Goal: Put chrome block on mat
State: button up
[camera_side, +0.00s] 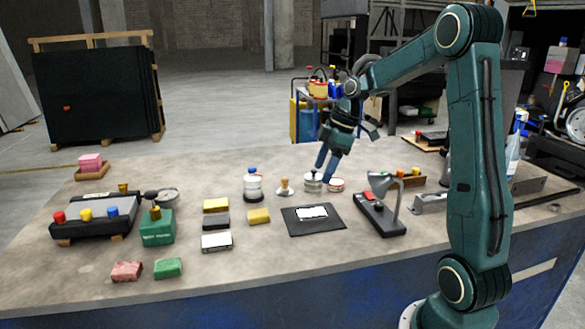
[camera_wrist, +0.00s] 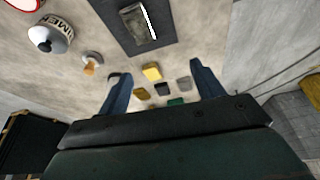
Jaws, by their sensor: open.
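A shiny silver block (camera_side: 312,212) lies flat on the dark mat (camera_side: 291,227) at the middle front of the table. In the wrist view that block (camera_wrist: 136,27) shows a bright streak and sits within the mat (camera_wrist: 172,42). A second silver-topped block (camera_side: 216,242) lies on the bare table to the left; it looks grey in the wrist view (camera_wrist: 184,83). I cannot tell which one is the chrome block.
Yellow (camera_side: 258,216) and black (camera_side: 216,222) blocks lie left of the mat. A desk lamp (camera_side: 388,210) stands close on the mat's right. A white jar (camera_side: 253,186) and a stamp (camera_side: 285,188) stand behind. Bare table lies in front of the mat.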

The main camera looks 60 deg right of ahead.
jog(key=s+a+r+m+h, duration=0.1)
jog(key=s+a+r+m, duration=0.15)
jog(key=a, duration=0.45)
jog(key=s+a+r+m+h, duration=0.1)
jog(key=s+a+r, duration=0.3)
jog(key=a, duration=0.4)
jog(key=s+a+m+t, duration=0.2)
jog(key=s+a+m, duration=0.2)
jog(key=s, duration=0.7)
jog(key=shift+s+a+f+h, duration=0.3)
jog(key=shift+s+a+f, duration=0.05)
jog(key=shift+a, duration=0.55)
